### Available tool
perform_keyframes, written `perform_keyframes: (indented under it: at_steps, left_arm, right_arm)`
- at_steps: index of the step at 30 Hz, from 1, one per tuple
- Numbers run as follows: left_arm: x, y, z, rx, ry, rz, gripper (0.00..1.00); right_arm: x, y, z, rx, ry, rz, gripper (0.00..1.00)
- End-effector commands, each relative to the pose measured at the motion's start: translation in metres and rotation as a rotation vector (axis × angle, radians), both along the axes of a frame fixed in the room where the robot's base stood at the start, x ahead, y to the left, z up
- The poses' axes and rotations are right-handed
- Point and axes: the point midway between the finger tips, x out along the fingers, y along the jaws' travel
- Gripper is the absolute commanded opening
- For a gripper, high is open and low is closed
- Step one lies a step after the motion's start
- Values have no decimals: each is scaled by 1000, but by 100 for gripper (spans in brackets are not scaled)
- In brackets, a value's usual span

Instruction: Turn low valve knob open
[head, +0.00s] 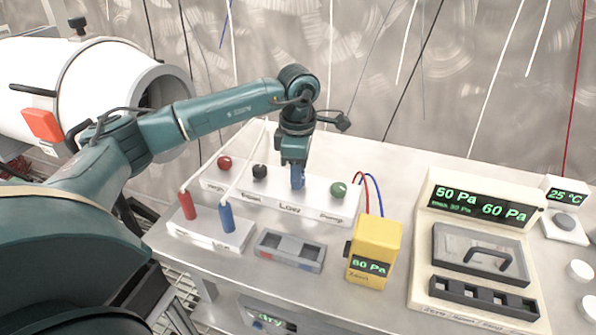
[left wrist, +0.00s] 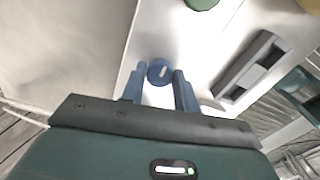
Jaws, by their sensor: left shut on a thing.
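The white valve block (head: 320,208) on the bench carries a row of knobs, with the label "Low" (head: 290,208) on its front. The blue low valve knob (left wrist: 160,71) has a pale mark on its top in the left wrist view. My left gripper (head: 297,183) points down over the block at the low valve. In the left wrist view its blue fingers (left wrist: 160,82) stand on either side of the knob, shut on it. In the head view the gripper hides the knob. My right gripper is in neither view.
A red knob (head: 224,162) and a black knob (head: 260,171) stand left of my gripper, a green knob (head: 338,189) right. In front are a grey tray (head: 290,251) and a yellow gauge (head: 375,250). A cream pressure unit (head: 480,245) stands right; a white cylinder (head: 100,80) stands left.

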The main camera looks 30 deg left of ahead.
Motion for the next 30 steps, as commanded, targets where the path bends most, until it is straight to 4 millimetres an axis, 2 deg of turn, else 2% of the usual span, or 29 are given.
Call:
perform_keyframes:
  at_steps: [11,12,18,19,26,30]
  left_arm:
    - [1,0,2,-1,-5,-5,8]
    - [1,0,2,-1,-5,-5,34]
    - [0,0,1,-1,-3,-4,50]
    - [0,0,1,0,-2,-4,52]
    - [0,0,1,-1,-1,-3,52]
    - [1,0,11,0,-4,-3,52]
  right_arm:
    - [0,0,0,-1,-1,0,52]
    - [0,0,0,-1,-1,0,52]
    - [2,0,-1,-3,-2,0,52]
    - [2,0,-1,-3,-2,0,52]
    - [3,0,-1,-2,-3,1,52]
    - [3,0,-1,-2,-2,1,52]
